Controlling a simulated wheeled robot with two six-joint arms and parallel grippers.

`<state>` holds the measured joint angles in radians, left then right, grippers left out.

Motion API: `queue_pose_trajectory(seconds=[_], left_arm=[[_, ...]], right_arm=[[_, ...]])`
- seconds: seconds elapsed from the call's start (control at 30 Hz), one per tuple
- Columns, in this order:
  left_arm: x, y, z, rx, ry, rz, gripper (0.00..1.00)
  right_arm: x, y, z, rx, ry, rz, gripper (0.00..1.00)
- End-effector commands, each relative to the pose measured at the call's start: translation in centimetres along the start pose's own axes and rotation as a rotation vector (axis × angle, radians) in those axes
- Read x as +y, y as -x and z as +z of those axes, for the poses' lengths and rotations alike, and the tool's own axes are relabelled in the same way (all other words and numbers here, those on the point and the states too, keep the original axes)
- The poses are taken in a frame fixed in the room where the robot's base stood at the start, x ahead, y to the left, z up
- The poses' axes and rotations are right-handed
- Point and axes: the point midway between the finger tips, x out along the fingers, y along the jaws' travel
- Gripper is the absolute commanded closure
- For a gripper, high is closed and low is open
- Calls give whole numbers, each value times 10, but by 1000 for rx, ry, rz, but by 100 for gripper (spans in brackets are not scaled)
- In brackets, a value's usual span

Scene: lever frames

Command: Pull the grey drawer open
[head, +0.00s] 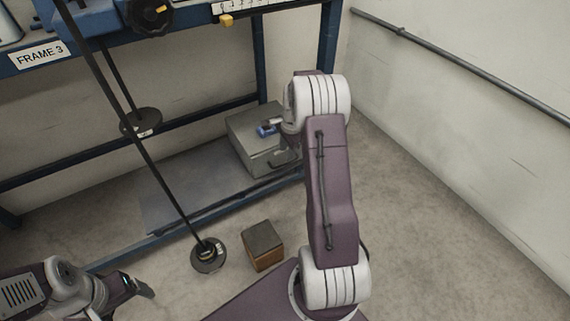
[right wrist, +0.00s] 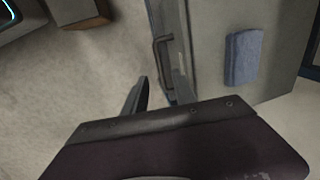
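The grey drawer unit (head: 252,130) stands on the low shelf of the blue frame, partly hidden by my right arm. In the right wrist view its front (right wrist: 179,22) is seen edge-on, with a dark bar handle (right wrist: 157,52) on it. The drawer looks shut. My right gripper (head: 281,158) is at the front of the unit. In the right wrist view its two dark fingers (right wrist: 161,92) are apart with nothing between them, and the handle is just beyond their tips. My left gripper (head: 140,286) is at the lower left, far from the drawer; its opening is unclear.
A blue folded cloth (right wrist: 243,57) lies on top of the unit. A brown block (head: 263,246) and a round black foot (head: 208,256) with a long rod stand on the floor in front. A blue frame post (head: 327,45) rises close behind my right wrist. The floor at right is clear.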

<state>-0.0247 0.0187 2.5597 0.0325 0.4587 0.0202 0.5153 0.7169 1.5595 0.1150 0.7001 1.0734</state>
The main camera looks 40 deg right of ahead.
Motion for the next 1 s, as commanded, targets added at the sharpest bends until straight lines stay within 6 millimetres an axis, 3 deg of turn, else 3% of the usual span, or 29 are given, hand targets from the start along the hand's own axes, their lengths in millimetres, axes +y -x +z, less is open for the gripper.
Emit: queue_pose_trajectory(seconds=[0.03, 0.1, 0.27, 0.53, 0.63, 0.67, 1.0], left_arm=[[0, -19, 2, 0, 0, 0, 18], [-1, -33, 4, 0, 0, 0, 18], [-1, -54, 6, -1, 0, 0, 18], [-1, -52, 6, -1, 0, 0, 18], [-1, -52, 6, -1, 0, 0, 18], [-1, -52, 6, -1, 0, 0, 18], [-1, -52, 6, -1, 0, 0, 18]], right_arm=[[2, -22, 0, 0, 0, 1, 67], [2, -38, 0, 0, 1, 0, 67], [1, -63, 0, 0, 1, -1, 67], [0, -62, 0, 0, 1, 0, 67], [0, -62, 0, 0, 1, 0, 95], [0, -62, 0, 0, 1, 0, 100], [0, -62, 0, 0, 1, 0, 100]])
